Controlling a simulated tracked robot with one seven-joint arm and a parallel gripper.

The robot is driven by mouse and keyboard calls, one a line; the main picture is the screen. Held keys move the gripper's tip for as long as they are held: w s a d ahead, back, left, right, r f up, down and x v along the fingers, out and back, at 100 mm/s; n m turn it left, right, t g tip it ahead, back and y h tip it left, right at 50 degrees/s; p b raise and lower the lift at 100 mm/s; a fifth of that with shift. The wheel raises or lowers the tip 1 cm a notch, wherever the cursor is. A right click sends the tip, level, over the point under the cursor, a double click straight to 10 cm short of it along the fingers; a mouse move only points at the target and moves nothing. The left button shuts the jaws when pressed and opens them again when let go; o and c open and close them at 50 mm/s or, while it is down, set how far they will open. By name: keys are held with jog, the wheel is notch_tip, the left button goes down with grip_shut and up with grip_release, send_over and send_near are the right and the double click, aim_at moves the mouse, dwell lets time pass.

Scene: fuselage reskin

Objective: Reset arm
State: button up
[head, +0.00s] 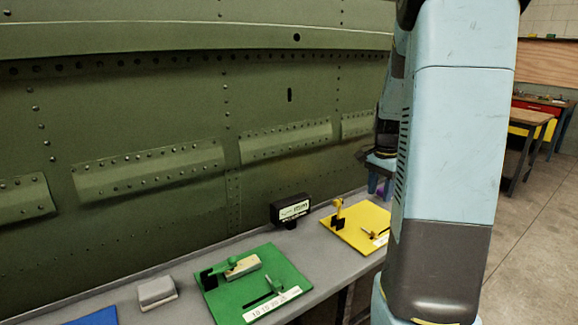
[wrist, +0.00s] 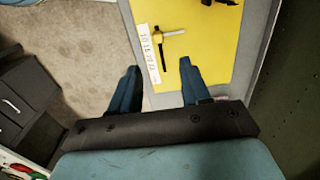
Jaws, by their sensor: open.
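My gripper (wrist: 158,88) shows in the wrist view with its two blue fingers apart and nothing between them. It is above the near edge of the yellow board (wrist: 205,75), and I cannot tell the height. In the head view my gripper is partly hidden behind my own light-blue arm, near the green panel and above the yellow board (head: 347,232).
A green riveted fuselage panel (head: 130,110) rises behind the grey bench (head: 185,305). On the bench are a green board (head: 285,272), a black box (head: 290,210), a grey block (head: 157,292) and a blue board (head: 95,317). Open floor (head: 530,220) lies at the right, with a wooden table (head: 528,117) beyond.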

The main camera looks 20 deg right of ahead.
jog(key=shift+a, duration=0.1)
jog(key=s+a+r+n+t, duration=0.1)
jog(key=s+a+r+n, duration=0.3)
jog(key=a, duration=0.3)
jog(key=s+a+r+n+t, duration=0.2)
jog(key=s+a+r+n, duration=0.1)
jog(key=a+r, duration=0.35)
jog(key=s+a+r+n+t, duration=0.2)
jog(key=s+a+n, duration=0.5)
jog(key=s+a, duration=0.3)
jog(key=shift+s+a+r+n+t, duration=0.15)
jog(key=shift+s+r+n+t, duration=0.2)
jog(key=shift+s, duration=0.45)
dwell(1.2)
